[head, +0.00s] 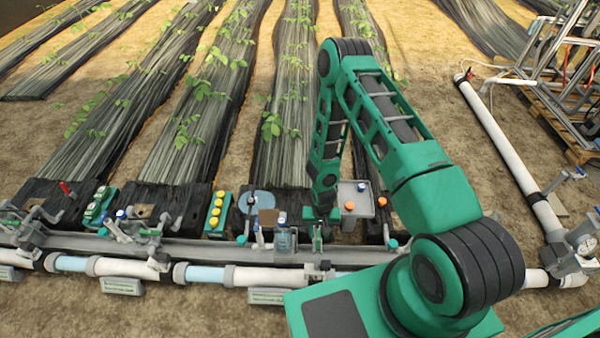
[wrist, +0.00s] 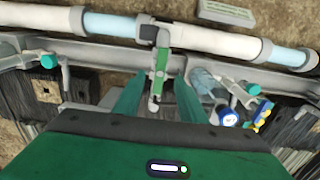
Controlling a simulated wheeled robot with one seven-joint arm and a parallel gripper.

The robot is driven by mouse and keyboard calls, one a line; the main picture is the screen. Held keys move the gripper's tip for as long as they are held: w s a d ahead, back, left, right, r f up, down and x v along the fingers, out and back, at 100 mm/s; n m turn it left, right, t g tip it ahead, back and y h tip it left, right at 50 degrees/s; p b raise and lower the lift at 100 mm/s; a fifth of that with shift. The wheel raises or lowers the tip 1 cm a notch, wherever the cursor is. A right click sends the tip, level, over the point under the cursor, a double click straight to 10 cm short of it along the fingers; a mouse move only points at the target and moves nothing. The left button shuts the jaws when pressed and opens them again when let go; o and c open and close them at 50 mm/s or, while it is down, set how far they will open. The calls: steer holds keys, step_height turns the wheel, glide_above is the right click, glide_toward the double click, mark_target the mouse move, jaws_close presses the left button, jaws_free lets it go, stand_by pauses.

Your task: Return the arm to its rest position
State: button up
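My green arm reaches forward over the pipe manifold in the head view, with my gripper (head: 322,218) pointing down close above the pipe row. In the wrist view, two green fingers of my gripper (wrist: 150,98) stand apart with a gap between them. A grey valve with a green handle (wrist: 161,68) shows in that gap, beyond the fingertips. I cannot tell whether the fingers touch it. Nothing is visibly held.
A clear bottle with a blue cap (head: 283,238) stands just left of my gripper. A white pipe (head: 505,150) runs up the right side. Planted black bed strips (head: 290,100) lie behind.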

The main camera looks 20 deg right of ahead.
steer(key=w+d+r+h, duration=0.1)
steer(key=w+d+r, duration=0.25)
steer(key=r, duration=0.55)
steer(key=w+d+r, duration=0.2)
steer(key=d+r, duration=0.3)
steer(key=r, duration=0.4)
steer(key=s+d+r, duration=0.2)
steer(key=d+r, duration=0.2)
steer(key=r, duration=0.5)
steer(key=s+d+r, duration=0.2)
steer(key=d+r, duration=0.1)
steer(key=r, duration=0.6)
steer(key=s+d+r+m, duration=0.2)
steer(key=s+d+r, duration=0.2)
steer(key=s+r, duration=0.8)
steer(key=s+a+r+y, duration=0.1)
steer(key=s+a+r, duration=0.1)
steer(key=s+r, duration=0.7)
steer(key=s, duration=0.3)
steer(key=shift+s+a+r+m, duration=0.25)
steer(key=shift+s+m, duration=0.1)
steer(key=shift+m, duration=0.05)
steer(key=shift+w, duration=0.1)
